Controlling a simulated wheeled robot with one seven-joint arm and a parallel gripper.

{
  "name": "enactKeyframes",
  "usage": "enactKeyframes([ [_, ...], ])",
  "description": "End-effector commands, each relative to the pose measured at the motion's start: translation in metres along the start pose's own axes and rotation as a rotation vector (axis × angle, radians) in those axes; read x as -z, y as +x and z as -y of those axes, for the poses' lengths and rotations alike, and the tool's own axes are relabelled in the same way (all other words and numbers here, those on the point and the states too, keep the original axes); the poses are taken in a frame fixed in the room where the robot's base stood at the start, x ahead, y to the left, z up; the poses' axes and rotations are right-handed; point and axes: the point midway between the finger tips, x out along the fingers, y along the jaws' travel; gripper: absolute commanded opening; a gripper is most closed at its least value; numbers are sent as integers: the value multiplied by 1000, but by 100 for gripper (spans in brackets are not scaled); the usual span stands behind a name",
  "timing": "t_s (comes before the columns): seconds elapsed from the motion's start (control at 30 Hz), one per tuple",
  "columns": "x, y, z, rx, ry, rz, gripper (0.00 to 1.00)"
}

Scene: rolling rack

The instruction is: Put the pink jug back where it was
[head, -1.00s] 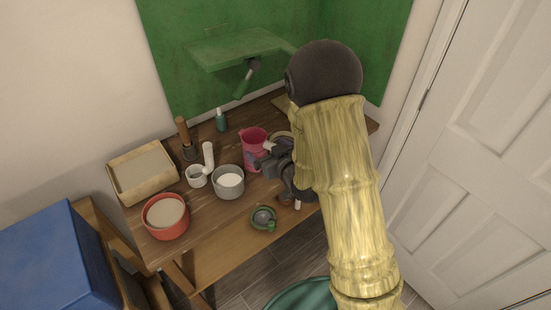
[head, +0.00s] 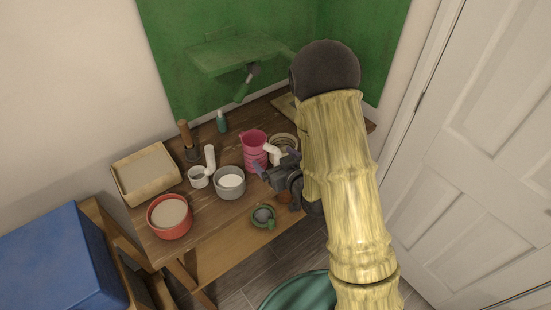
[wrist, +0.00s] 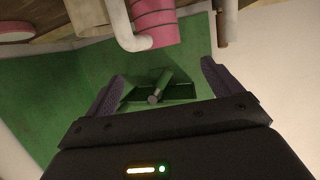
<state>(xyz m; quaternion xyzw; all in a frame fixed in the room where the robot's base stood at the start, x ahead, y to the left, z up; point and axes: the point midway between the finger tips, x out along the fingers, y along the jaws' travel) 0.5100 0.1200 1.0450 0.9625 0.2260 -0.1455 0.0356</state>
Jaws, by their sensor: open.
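The pink jug (head: 254,154) stands upright on the wooden table, toward its back right, in the head view. Its white handle (head: 272,153) points right, toward my arm. In the wrist view the jug (wrist: 154,20) and its white handle (wrist: 122,28) show at the top edge, cut off by the frame. My gripper (head: 272,168) is open and just in front of the jug, lower right of it. In the wrist view the space between my fingers (wrist: 160,82) is empty, and the jug lies beyond them, apart.
A grey bowl (head: 230,183), a small white cup (head: 198,178) and a red bowl (head: 169,219) stand left of the jug. A light tray (head: 124,195) is further left. A green mug (head: 263,216) is near the front edge. A green shelf (head: 235,49) hangs behind.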

Motion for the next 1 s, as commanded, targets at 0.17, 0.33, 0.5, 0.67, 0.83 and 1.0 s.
enactKeyframes([
  [0.17,0,0,0,1,0,0,91],
  [0.33,1,0,-2,-8,-1,13,91],
  [0.5,2,-6,-17,-59,1,107,91],
  [0.67,2,-24,-37,-136,22,262,91],
  [0.83,0,-53,-53,-212,67,434,91],
  [1.0,-1,-91,-61,-273,133,603,91],
])
